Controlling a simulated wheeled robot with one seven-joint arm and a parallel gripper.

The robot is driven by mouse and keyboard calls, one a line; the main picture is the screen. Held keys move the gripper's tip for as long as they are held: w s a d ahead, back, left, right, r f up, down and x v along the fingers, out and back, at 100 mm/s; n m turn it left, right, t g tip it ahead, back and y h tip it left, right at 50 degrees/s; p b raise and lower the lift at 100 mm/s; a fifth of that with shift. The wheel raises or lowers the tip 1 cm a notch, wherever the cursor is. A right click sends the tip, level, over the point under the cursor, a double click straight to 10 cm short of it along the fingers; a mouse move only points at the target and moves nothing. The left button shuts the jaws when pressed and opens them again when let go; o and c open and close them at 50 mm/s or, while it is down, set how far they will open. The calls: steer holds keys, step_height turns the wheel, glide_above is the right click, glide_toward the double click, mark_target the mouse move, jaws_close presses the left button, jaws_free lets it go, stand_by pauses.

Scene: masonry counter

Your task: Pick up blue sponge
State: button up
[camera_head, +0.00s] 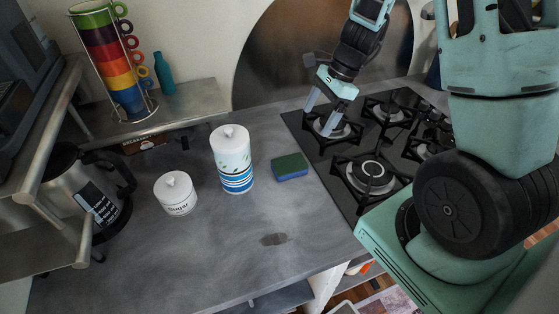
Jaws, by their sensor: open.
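The blue sponge (290,167) lies flat on the grey counter, with a dark green top face and blue sides. It is just right of a tall white canister and left of the black gas hob. My gripper (321,117) is open and empty. It appears above the back left part of the hob, up and to the right of the sponge and apart from it. Its two pale fingers point down. Nothing hides the sponge.
A tall white canister (232,160) stands close left of the sponge, and a white sugar jar (176,194) further left. The black hob (332,172) with raised grates lies right. A kettle (90,190) and cup rack (112,60) are left. The front counter is clear except for a dark patch.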

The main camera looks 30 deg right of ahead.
glide_above(292, 162)
steer(key=d, duration=0.2)
steer(key=f, duration=0.6)
steer(key=s+f, duration=0.1)
steer(key=f, duration=0.3)
steer(key=shift+d, duration=0.1)
steer(key=shift+p+x, duration=0.75)
steer(key=shift+x, duration=1.9)
steer(key=shift+w, duration=0.15)
steer(key=c, duration=1.1)
steer(key=shift+c, duration=0.2)
steer(key=shift+r, duration=0.15)
step_height(292, 162, up, 10)
